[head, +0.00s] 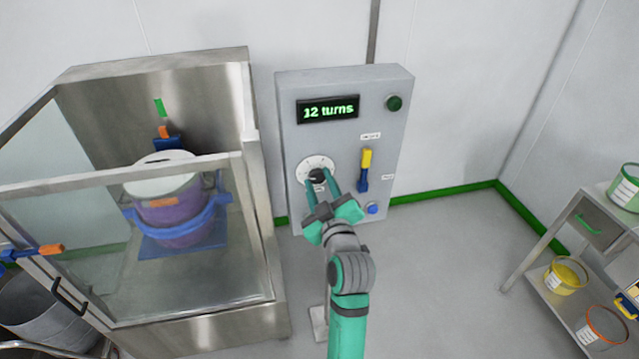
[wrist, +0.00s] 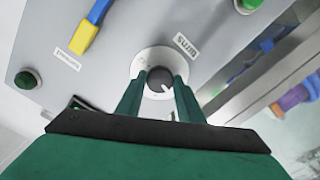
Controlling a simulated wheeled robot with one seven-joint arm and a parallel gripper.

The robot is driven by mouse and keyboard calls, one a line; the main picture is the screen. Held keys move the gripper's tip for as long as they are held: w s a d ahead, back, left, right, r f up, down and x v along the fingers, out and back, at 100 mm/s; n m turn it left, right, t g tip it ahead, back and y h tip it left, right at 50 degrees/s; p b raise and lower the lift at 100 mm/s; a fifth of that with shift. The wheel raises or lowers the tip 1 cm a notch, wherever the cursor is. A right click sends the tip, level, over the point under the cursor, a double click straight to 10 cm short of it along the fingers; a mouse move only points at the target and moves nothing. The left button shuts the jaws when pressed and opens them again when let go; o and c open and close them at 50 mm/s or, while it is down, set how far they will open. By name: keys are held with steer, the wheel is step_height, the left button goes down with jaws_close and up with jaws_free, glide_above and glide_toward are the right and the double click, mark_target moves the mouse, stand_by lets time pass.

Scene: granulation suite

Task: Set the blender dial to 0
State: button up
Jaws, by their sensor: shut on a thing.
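The control box (head: 290,137) stands against the back wall, and its display (head: 328,109) reads "12 turns". The blender dial (head: 317,175) is a dark knob on a round white plate (head: 308,164) at the box's lower left. My gripper (head: 318,182) is shut on the knob, one green finger on each side. In the wrist view the knob (wrist: 158,80) sits between the fingertips, with a white pointer mark at its lower right. The plate's scale is too small to read, and the fingers hide part of it.
On the box are a yellow-and-blue lever (head: 365,169), a dark green button (head: 394,103) and a blue button (head: 373,209). A steel-framed glass enclosure (head: 255,150) with a purple drum (head: 172,215) stands left. A cart (head: 537,262) with tubs stands right.

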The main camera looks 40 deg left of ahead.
steer(key=shift+f+n, duration=0.2)
steer(key=shift+n, duration=0.9)
steer(key=o, duration=1.1)
steer(key=shift+r, duration=0.1)
steer(key=shift+c, duration=0.2)
steer(key=v, duration=1.1)
steer(key=shift+w, duration=0.1)
